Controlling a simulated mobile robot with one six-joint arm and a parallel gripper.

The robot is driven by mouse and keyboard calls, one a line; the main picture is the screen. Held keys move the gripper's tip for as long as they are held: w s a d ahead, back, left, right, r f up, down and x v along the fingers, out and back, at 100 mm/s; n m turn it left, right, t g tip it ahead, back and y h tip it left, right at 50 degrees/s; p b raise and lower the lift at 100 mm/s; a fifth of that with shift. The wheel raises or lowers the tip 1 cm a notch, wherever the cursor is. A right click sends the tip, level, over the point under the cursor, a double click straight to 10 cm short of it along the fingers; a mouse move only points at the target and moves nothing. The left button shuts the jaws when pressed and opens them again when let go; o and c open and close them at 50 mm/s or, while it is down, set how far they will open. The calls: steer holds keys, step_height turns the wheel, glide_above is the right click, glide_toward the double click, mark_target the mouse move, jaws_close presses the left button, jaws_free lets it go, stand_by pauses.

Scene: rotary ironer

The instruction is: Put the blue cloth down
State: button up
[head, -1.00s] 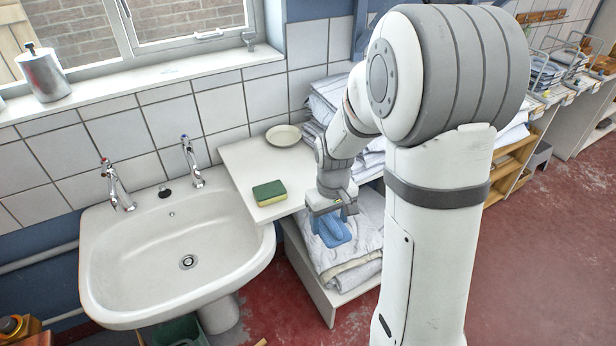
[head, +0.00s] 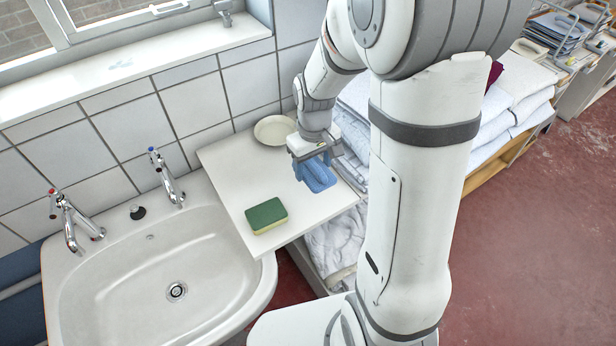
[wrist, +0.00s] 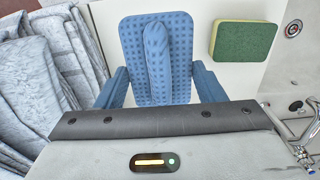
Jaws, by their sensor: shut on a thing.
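The blue cloth (head: 317,175) hangs from my gripper (head: 312,160) above the right part of the white shelf beside the sink. In the wrist view the blue cloth (wrist: 158,60) is dotted and has a raised fold along its middle. I cannot tell whether the cloth's lower edge touches the shelf.
The white shelf (head: 235,165) holds a green and yellow sponge (head: 266,216) and a pale dish (head: 274,130). The sink (head: 120,270) with two taps is to the left. Folded linen (head: 335,240) lies below and right. Bare shelf lies around the sponge.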

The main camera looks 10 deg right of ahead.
glide_above(312, 196)
step_height(312, 196, down, 6)
steer(key=shift+r+p, duration=0.25)
steer(key=shift+p, duration=0.15)
steer(key=shift+f, duration=2.2)
steer(key=shift+f, duration=0.15)
steer(key=o, duration=1)
